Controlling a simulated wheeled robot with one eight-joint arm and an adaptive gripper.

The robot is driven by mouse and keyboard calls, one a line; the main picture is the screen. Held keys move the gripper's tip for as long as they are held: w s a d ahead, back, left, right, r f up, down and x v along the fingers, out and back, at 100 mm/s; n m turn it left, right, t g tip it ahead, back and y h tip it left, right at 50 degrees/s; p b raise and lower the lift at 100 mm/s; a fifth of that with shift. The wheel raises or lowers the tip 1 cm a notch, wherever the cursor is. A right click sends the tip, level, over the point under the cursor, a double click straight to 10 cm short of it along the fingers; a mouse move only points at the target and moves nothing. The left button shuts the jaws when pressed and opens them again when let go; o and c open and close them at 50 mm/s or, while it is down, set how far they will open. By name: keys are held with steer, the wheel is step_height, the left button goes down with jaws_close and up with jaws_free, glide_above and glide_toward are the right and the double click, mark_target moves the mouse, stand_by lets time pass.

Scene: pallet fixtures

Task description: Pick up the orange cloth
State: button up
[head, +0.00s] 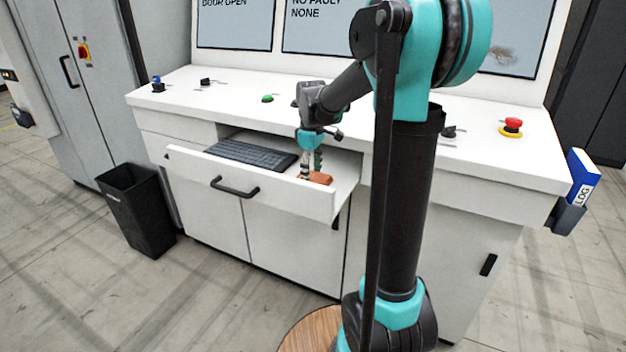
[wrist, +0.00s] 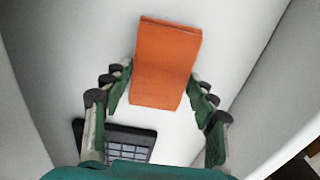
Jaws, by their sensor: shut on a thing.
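The orange cloth (wrist: 167,62) is a folded rectangular piece in the wrist view, between the fingers of my gripper (wrist: 160,92). In the head view the cloth (head: 318,178) shows inside the open drawer (head: 270,192), at its right end. My gripper (head: 313,165) reaches down into the drawer from above, and its fingers are closed on the cloth's two sides. Part of the cloth is hidden behind the fingers in the head view. I cannot tell whether the cloth is clear of the drawer floor.
A black keyboard (head: 243,153) lies in the drawer to the left of the cloth. The drawer's walls stand close around my gripper. The white console top (head: 370,125) with buttons and knobs is above and behind. A black bin (head: 138,210) stands on the floor at left.

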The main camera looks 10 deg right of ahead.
mark_target(312, 176)
step_height(312, 176, up, 20)
stand_by(0.6)
